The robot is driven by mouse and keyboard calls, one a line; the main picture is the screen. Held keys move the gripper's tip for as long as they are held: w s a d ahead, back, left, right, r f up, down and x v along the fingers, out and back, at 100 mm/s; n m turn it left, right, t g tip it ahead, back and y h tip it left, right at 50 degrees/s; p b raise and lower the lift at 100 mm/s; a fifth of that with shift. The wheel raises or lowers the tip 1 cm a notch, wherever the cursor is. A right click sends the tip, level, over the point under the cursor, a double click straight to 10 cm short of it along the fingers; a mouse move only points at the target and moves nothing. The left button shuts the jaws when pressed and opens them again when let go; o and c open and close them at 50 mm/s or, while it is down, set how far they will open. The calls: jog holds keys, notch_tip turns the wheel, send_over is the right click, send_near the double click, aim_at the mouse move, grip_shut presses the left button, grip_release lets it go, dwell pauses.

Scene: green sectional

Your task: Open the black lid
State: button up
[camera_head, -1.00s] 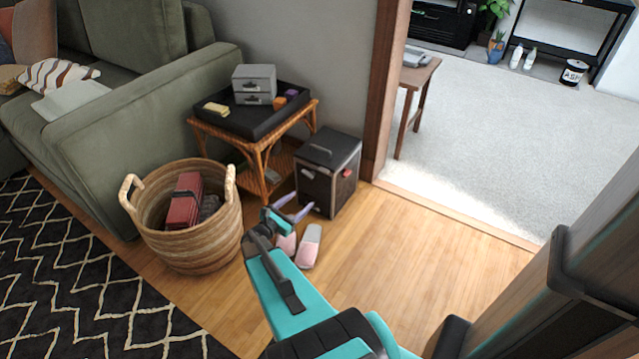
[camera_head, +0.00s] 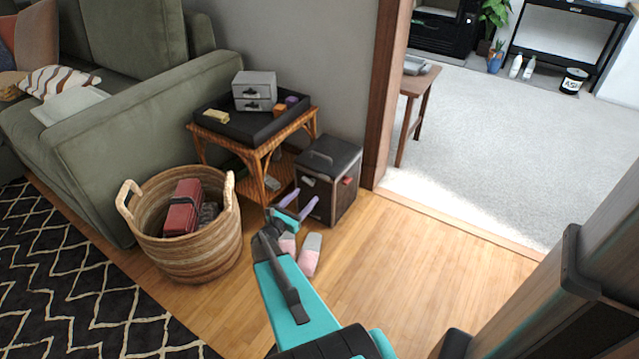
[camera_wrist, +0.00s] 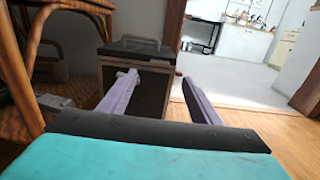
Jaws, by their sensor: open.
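The black lid (camera_head: 330,153) is the top of a dark box (camera_head: 343,200) standing on the wood floor beside the doorway. The lid lies flat and shut, with a handle on top. In the wrist view the lid (camera_wrist: 133,51) and its handle (camera_wrist: 141,41) show ahead, above the box front (camera_wrist: 150,100). My gripper (camera_head: 302,203) is open and empty, in front of the box and below lid height. Its two purple fingers (camera_wrist: 165,90) point toward the box in the wrist view. I cannot tell whether a finger touches the box.
A rattan side table (camera_head: 262,150) with a black tray stands left of the box. A woven basket (camera_head: 185,245) stands on the floor to the left. Pink and grey slippers (camera_head: 310,254) lie under my gripper. The floor to the right is clear up to the doorway.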

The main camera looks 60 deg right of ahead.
aim_at(323, 178)
jog(key=d+b, duration=0.2)
jog(key=d, duration=0.8)
jog(key=shift+d+f, duration=0.15)
jog(key=shift+d, duration=0.9)
grip_shut()
jog(key=shift+a, duration=0.2)
jog(key=shift+d+r, duration=0.15)
jog(key=shift+r, duration=0.05)
